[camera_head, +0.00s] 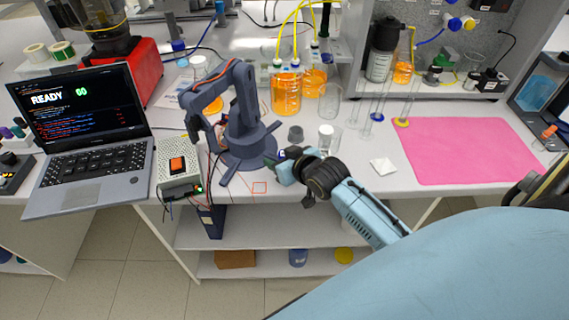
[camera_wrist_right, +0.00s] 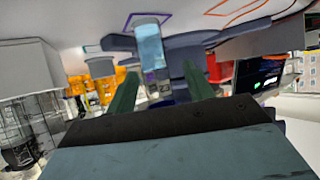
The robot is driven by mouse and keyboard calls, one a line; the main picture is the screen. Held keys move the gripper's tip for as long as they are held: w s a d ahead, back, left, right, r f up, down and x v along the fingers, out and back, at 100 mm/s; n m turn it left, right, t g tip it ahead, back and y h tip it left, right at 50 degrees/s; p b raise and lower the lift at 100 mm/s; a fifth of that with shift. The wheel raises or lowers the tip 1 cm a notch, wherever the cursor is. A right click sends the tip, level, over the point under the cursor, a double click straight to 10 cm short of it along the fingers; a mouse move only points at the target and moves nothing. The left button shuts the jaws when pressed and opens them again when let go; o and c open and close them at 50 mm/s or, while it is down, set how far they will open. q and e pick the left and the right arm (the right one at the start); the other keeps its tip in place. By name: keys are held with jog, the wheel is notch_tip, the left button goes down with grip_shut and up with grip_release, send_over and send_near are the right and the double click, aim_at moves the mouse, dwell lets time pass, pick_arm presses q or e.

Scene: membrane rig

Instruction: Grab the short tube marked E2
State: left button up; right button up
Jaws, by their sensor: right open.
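My right gripper (camera_head: 279,166) is open at the front of the bench, beside the base of a dark blue desktop arm (camera_head: 243,125). In the right wrist view, the two green fingers of my right gripper (camera_wrist_right: 162,72) stand apart. A short pale-blue translucent tube (camera_wrist_right: 150,48) shows between and beyond the fingertips, with a small dark mark near its lower end in the picture that looks like E2. I cannot tell if the fingers touch it. In the head view my gripper largely hides that spot. My left gripper is not in view.
A laptop (camera_head: 90,130) and a white control box (camera_head: 179,168) stand at left. Orange-filled bottles (camera_head: 286,92), an empty beaker (camera_head: 330,101), a grey cup (camera_head: 295,134) and a white-capped jar (camera_head: 326,138) stand behind my gripper. A pink mat (camera_head: 470,150) lies clear at right.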

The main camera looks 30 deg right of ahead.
jog(key=shift+c, duration=0.2)
jog(key=c, duration=1)
